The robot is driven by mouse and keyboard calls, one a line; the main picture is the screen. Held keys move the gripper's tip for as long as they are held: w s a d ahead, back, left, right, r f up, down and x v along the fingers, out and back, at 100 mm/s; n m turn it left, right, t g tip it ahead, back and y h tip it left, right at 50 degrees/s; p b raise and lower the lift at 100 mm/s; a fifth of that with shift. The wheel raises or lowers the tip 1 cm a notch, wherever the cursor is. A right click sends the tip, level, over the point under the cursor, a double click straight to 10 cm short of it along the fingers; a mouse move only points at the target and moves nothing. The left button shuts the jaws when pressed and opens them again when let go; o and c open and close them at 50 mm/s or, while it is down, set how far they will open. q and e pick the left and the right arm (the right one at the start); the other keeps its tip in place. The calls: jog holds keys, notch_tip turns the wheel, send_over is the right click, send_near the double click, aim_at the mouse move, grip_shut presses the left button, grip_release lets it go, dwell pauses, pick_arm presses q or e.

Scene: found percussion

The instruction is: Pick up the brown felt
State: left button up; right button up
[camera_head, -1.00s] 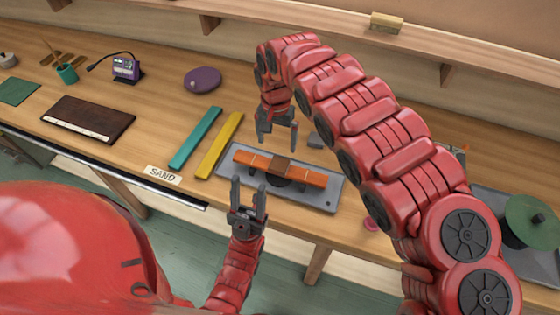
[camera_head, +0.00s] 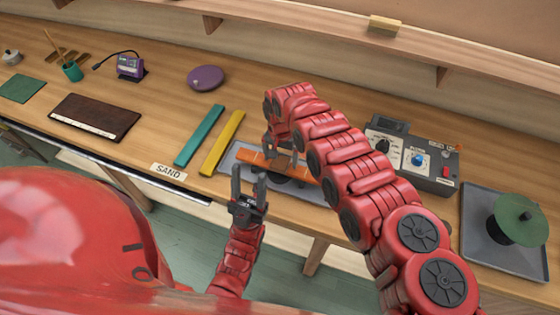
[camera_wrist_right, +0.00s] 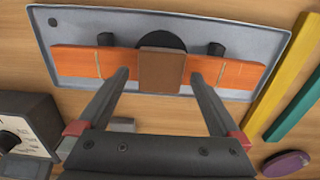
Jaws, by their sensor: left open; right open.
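The brown felt (camera_wrist_right: 162,70) is a small square patch lying across the middle of an orange bar (camera_wrist_right: 85,62) in the right wrist view. In the head view my right gripper largely hides it. The bar (camera_head: 250,158) lies across supports on a grey tray (camera_head: 228,163). My right gripper (camera_wrist_right: 159,75) is open, its fingertips on either side of the felt in the picture; contact cannot be told. In the head view it (camera_head: 285,152) is over the bar. My left gripper (camera_head: 249,182) is open and empty, in front of the tray's near edge.
Yellow (camera_head: 222,143) and teal (camera_head: 199,135) strips lie left of the tray. A grey control box (camera_head: 430,165) and a tray with a green disc (camera_head: 520,220) are at right. A purple disc (camera_head: 206,78) lies behind. The bench between strips and dark board (camera_head: 95,115) is clear.

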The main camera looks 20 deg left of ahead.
jog(key=shift+c, duration=0.2)
jog(key=c, duration=1.4)
jog(key=shift+c, duration=0.2)
jog(key=shift+w+r, duration=0.1)
